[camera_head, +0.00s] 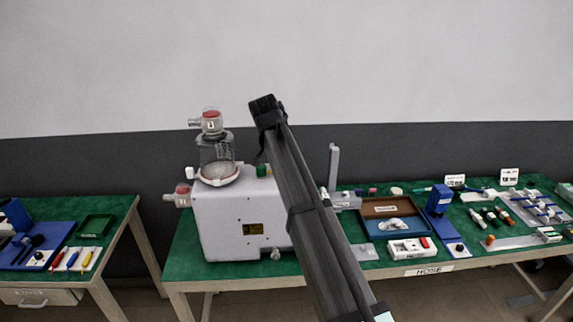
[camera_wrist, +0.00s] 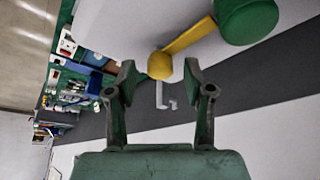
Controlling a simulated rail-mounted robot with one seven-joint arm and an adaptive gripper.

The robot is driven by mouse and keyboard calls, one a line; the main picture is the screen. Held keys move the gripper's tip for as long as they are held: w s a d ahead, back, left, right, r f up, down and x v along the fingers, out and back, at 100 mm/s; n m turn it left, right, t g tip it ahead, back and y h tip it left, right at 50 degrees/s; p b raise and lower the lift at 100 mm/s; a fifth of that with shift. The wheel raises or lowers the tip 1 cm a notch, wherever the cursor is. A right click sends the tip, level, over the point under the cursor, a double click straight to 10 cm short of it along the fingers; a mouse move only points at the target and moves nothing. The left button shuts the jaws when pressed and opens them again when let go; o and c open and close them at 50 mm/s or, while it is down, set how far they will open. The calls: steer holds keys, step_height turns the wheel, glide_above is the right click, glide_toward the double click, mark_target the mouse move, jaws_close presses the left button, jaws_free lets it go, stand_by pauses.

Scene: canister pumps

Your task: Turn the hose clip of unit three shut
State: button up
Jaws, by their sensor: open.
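A white pump unit (camera_head: 225,225) stands on the green bench, with a clear canister (camera_head: 215,150) on top. Its right part is hidden behind my arm. No unit number is readable, and I cannot make out the hose clip for certain. In the wrist view, a yellow lever (camera_wrist: 190,37) runs from a yellow rounded end (camera_wrist: 160,65) to a green knob (camera_wrist: 247,20); I cannot tell whether it is the clip. My gripper (camera_wrist: 158,76) is open and empty, its fingertips just short of the rounded end.
Right of the pump, the bench (camera_head: 290,265) holds a brown tray (camera_head: 390,207), a blue stand (camera_head: 440,202), a white box (camera_head: 411,249) and small fittings. A HOSE label (camera_head: 428,270) is on its front edge. A separate bench with a blue tray (camera_head: 35,248) stands at the left.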

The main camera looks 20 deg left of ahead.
steer(key=shift+r, duration=0.1)
steer(key=v, duration=1.1)
steer(key=shift+s+r, duration=0.2)
steer(key=shift+r, duration=0.15)
